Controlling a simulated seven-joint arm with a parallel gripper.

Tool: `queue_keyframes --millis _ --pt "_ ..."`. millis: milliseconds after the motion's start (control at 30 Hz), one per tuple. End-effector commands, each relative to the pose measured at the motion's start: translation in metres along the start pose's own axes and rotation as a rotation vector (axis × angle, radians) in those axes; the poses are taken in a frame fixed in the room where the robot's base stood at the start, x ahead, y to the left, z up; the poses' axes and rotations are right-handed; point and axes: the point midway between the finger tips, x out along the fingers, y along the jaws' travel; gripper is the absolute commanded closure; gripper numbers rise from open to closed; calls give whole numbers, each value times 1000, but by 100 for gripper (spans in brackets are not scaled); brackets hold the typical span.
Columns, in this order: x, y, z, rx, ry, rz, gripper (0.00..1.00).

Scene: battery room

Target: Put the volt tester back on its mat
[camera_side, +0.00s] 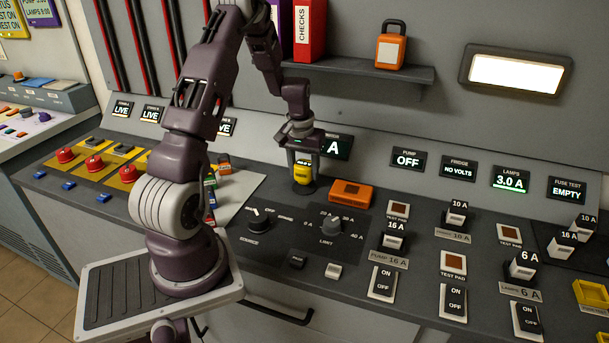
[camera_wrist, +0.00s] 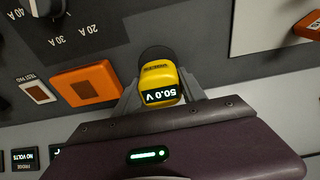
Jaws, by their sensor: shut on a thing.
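The volt tester (camera_side: 303,175) is a small yellow device, upright on the dark console below my gripper (camera_side: 303,158). In the wrist view the tester (camera_wrist: 158,77) shows "50.0 V" on its display. My gripper (camera_wrist: 160,88) is shut on it, with one grey finger on each side. A dark round patch, which looks like the mat (camera_wrist: 155,52), shows just past the tester's far end; in the side view it is a dark disc (camera_side: 303,188) under the tester. I cannot tell whether the tester touches it or is just above it.
An orange block (camera_side: 350,194) sits close to the right of the tester. The limit knob (camera_side: 332,227) and source knob (camera_side: 256,219) are nearer the front. A pale sheet (camera_side: 232,194) with small coloured items lies to the left. A shelf (camera_side: 350,70) hangs above.

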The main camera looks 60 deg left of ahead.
Motion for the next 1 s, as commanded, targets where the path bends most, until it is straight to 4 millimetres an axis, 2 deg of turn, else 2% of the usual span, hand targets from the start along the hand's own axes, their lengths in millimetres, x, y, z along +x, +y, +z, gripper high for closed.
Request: queue_keyframes --millis 100,433,467,567,867,1000 --pt "15 0 3 0 -1 0 84" --pt "19 0 3 0 1 0 84" --pt "19 0 3 0 0 0 50" --pt "19 0 3 0 1 0 30" --pt "18 0 2 0 1 0 30" --pt "3 0 1 0 5 0 30"
